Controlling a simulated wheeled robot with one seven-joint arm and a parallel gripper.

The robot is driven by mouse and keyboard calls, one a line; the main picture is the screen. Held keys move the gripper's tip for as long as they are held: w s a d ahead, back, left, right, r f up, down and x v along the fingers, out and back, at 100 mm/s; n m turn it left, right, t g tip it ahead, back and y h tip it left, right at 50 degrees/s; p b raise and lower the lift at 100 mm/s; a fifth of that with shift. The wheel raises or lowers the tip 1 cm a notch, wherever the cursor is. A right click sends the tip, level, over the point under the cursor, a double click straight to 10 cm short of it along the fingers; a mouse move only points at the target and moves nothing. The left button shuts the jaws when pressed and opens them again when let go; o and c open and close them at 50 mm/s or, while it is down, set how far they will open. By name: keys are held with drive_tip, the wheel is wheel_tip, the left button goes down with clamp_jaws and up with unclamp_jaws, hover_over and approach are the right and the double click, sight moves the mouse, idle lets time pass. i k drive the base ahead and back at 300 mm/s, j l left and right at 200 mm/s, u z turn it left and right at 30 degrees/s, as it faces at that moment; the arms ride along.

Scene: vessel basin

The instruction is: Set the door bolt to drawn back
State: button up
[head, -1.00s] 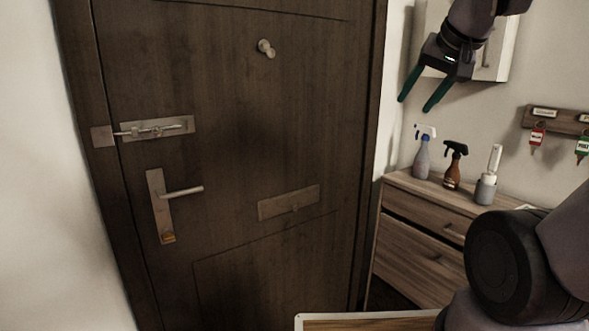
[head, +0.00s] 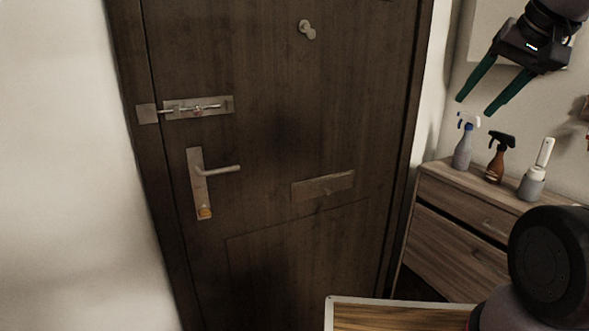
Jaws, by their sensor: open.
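The door bolt (head: 198,108) is a metal slide bolt on a plate near the left edge of the dark wooden door (head: 270,140). Its rod reaches left across the door's edge to the keeper plate (head: 147,114) on the frame. A small knob shows near the middle of the rod. My gripper (head: 474,106) is at the upper right, far to the right of the bolt. It is open and empty, with its two green fingers pointing down and left.
The door handle (head: 222,170) sits below the bolt, and a letter plate (head: 323,187) is further right. A wooden dresser (head: 450,193) at right holds two spray bottles (head: 463,147) (head: 498,158) and a white brush in a holder (head: 533,182). A wood-topped surface (head: 400,314) is at the bottom.

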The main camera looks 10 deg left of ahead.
sight(198, 110)
drive_tip(key=u, duration=1.35)
